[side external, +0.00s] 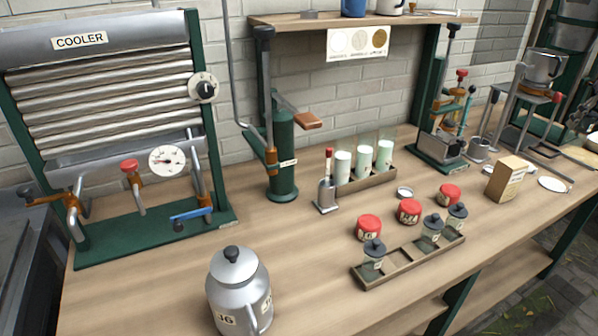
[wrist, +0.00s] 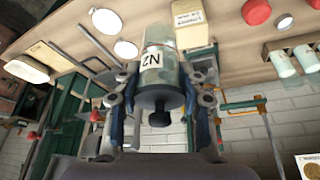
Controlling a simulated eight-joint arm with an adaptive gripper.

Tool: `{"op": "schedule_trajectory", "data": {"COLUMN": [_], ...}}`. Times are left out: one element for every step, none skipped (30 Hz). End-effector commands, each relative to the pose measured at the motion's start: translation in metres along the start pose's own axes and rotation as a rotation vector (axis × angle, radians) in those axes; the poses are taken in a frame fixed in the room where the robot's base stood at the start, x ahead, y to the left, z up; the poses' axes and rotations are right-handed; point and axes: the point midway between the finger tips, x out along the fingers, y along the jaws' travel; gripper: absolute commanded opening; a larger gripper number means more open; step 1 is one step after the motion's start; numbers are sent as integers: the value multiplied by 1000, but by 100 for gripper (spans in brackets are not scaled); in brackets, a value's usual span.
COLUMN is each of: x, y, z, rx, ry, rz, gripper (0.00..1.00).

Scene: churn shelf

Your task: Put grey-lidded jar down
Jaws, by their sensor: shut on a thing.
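In the wrist view my gripper (wrist: 164,86) is shut on a clear jar (wrist: 160,60) with a dark grey knobbed lid (wrist: 160,102) and a white label. That view is upside down, so the jar is roughly upright. I cannot tell whether its base touches the counter. In the side view more grey-lidded jars, at the front (side external: 374,252), middle (side external: 433,226) and back (side external: 457,214), are in or at a low wooden rack (side external: 402,265). I cannot clearly make out my gripper in the side view.
Red-lidded jars (side external: 409,210) stand behind the rack. A carton (side external: 507,178) and a pale disc (side external: 553,184) are to their right; the carton also shows behind the held jar (wrist: 195,22). A milk can (side external: 240,290) stands front left. Counter (side external: 310,265) left of the rack is clear.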

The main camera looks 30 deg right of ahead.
Motion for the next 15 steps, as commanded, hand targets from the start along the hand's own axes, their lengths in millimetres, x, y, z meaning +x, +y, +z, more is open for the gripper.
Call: {"op": "schedule_trajectory", "data": {"x": [0,2,4,7,11,16,21,26,33,38,43,50,55,60,66], "y": [0,-1,-3,-5,-8,-12,-16,-20,-25,-29,-32,-37,-41,-45,-50], "z": [-1,-2,-4,-6,-8,-11,-13,-16,-20,-24,-26,-30,-33,-36,-40], "rx": [-12,-19,-25,-28,-30,-30,-32,-32,-31,-32,-31,-31,-31,-30,-31], "ry": [1,1,1,1,1,1,1,0,0,1,1,1,1,1,1], "rz": [-6,-8,-10,-12,-12,-12,-13,-12,-12,-13,-12,-12,-12,-11,-11], "gripper": [0,0,0,0,0,0,0,0,0,0,0,0,0,0,0]}}
